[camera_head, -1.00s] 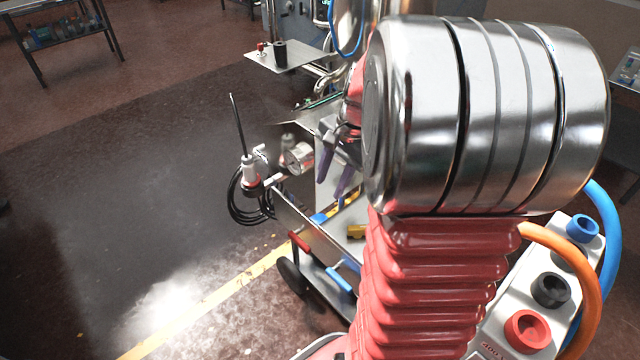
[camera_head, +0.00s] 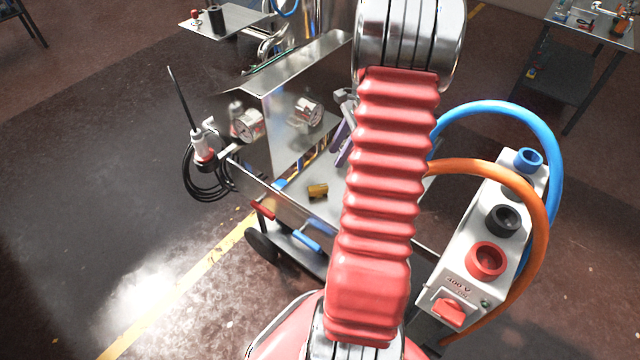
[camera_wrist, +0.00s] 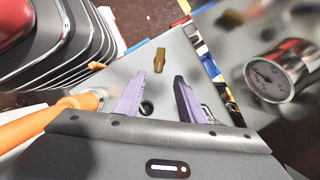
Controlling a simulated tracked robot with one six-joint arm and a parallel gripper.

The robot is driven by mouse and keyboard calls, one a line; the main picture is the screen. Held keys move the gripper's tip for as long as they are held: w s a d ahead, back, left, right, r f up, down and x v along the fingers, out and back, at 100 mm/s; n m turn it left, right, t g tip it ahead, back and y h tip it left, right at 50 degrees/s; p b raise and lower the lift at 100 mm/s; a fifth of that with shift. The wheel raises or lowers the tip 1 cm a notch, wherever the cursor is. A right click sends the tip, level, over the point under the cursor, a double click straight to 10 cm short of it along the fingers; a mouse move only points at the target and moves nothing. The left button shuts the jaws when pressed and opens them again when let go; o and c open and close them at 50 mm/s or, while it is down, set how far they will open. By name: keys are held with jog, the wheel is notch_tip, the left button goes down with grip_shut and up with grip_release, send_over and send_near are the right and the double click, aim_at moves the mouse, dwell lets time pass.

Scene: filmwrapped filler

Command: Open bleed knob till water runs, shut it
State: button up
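My gripper (camera_wrist: 158,95) is open and empty in the wrist view, with two purple fingers pointing at a grey cart top. A small brass-yellow piece (camera_wrist: 160,60) is just past the fingertips, not touching them. It also shows on the cart top in the head view (camera_head: 317,191). I cannot tell whether it is the bleed knob. A dark round spot (camera_wrist: 146,108) shows between the fingers. A round gauge (camera_wrist: 272,78) is to the right. In the head view my arm partly hides the purple fingers (camera_head: 343,138). No running water is visible.
A shiny steel panel (camera_head: 290,105) stands on the cart and mirrors nearby things. A white fitting with a black rod (camera_head: 203,145) and coiled black hose is at the cart's left corner. Red (camera_head: 262,209) and blue (camera_head: 307,238) handles are at the front edge. Open floor lies left.

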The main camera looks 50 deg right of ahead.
aim_at(319, 186)
jog(key=shift+f, duration=0.15)
jog(key=x, duration=1.3)
jog(key=shift+a+f, duration=0.1)
jog(key=shift+f, duration=0.15)
jog(key=shift+c, duration=0.2)
